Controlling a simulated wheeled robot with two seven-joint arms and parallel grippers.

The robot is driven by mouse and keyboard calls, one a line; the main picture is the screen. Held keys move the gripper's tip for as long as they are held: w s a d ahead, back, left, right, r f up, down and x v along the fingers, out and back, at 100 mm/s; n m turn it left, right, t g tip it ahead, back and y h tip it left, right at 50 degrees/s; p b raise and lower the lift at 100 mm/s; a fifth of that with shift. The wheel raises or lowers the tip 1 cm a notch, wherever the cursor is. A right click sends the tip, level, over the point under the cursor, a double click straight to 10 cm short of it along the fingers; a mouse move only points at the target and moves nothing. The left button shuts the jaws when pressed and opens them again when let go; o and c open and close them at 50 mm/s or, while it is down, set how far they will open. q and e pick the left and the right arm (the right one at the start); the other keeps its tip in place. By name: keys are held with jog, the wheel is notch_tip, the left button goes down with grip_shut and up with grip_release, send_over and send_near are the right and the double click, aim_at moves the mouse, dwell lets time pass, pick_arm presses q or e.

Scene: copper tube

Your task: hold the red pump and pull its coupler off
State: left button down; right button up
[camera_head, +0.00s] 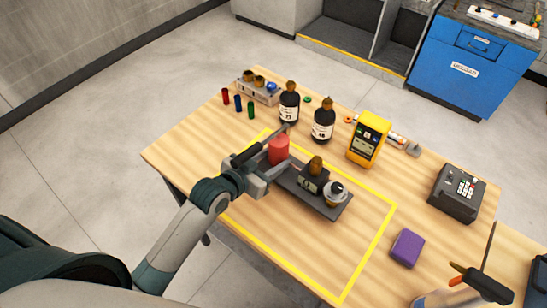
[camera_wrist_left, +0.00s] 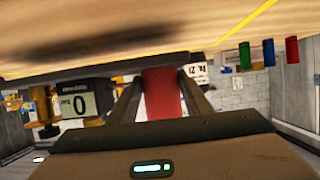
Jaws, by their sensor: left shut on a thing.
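The red pump (camera_head: 278,150) stands upright at the left end of a dark base plate (camera_head: 330,212). My left gripper (camera_head: 273,155) is shut on the red body, with one finger on each side. In the left wrist view the red body (camera_wrist_left: 162,95) shows between the two fingers (camera_wrist_left: 162,100). A dark block with a small display and a brass knob (camera_head: 312,180) is on the plate beside it. A white and dark round fitting with brass (camera_head: 335,192) is at the plate's right end. I cannot tell which part is the coupler. My right gripper is not in view.
Two dark bottles (camera_head: 289,104) (camera_head: 323,123) and a yellow meter (camera_head: 368,140) stand behind the plate. Small coloured cylinders (camera_head: 238,103) are at the back left. A purple block (camera_head: 407,248) and a keypad box (camera_head: 457,192) lie right. The front of the yellow-outlined area is clear.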

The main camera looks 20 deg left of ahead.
aim_at(274, 165)
pick_arm(q)
jog(key=shift+f+b, duration=0.9)
jog(key=shift+f, duration=0.5)
dwell(0.4)
jog(key=shift+f, duration=0.2)
dwell(0.6)
jog(key=shift+s+f, duration=0.15)
jog(key=shift+f, duration=0.2)
dwell(0.6)
jog(key=shift+d, duration=0.1)
jog(key=shift+d+r, duration=0.15)
jog(key=shift+r, duration=0.25)
jog(key=s+d+r+m+g+h, duration=0.1)
jog(key=d+r+m+g+h, duration=0.1)
jog(key=r, duration=0.3)
jog(key=s+d+r+m+g+h, duration=0.1)
jog(key=d+r+m+g+h, duration=0.1)
jog(key=d+r, duration=0.3)
jog(key=s+d+r+m+g+h, duration=0.1)
jog(key=d+r+m+g+h, duration=0.1)
jog(key=r, duration=0.4)
jog(key=shift+d+m+h, duration=0.5)
jog(key=shift+d+m, duration=0.3)
jog(key=shift+m, duration=0.2)
